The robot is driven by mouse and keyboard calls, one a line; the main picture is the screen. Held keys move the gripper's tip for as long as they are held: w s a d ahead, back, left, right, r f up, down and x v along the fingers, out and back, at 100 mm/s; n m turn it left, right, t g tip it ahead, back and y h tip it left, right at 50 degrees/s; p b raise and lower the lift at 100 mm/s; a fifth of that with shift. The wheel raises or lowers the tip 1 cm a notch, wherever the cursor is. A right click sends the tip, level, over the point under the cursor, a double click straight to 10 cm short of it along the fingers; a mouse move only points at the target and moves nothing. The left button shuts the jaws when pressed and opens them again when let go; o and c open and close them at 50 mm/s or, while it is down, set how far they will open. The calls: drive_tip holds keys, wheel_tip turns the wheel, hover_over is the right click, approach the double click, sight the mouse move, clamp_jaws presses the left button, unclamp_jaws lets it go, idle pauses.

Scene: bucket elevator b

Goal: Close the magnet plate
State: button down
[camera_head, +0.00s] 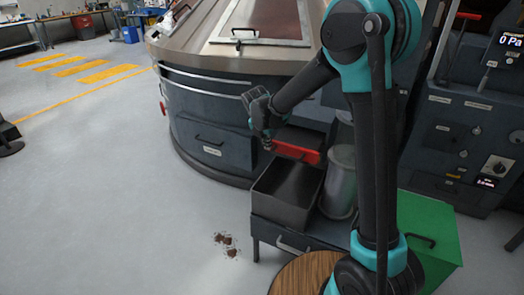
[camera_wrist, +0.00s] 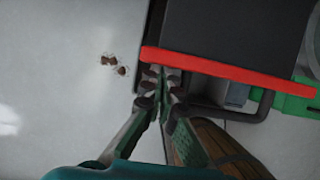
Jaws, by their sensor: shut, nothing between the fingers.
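A red bar (camera_head: 297,152), which looks like the front edge of the magnet plate, juts from the dark machine above an open dark bin. In the wrist view the red bar (camera_wrist: 235,73) runs across the picture, slightly tilted, with a dark flat surface (camera_wrist: 235,30) behind it. My gripper (camera_head: 267,145) is at the left end of the bar. In the wrist view the fingertips of my gripper (camera_wrist: 160,80) are together and empty, right at the bar's near edge. I cannot tell whether they touch it.
The dark bin (camera_head: 283,200) and a grey metal cylinder (camera_head: 340,185) stand on a low stand under the bar. A green box (camera_head: 430,235) is at the right and a round wooden top (camera_head: 295,275) in front. Brown debris (camera_head: 228,243) lies on the floor; the left floor is clear.

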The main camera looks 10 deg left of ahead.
sight(282, 130)
drive_tip(key=w+d, duration=0.1)
drive_tip(key=w, duration=0.3)
drive_tip(key=w+d, duration=0.2)
drive_tip(key=w, duration=0.3)
drive_tip(key=w+d, duration=0.2)
drive_tip(key=w, duration=0.3)
drive_tip(key=shift+s, duration=0.15)
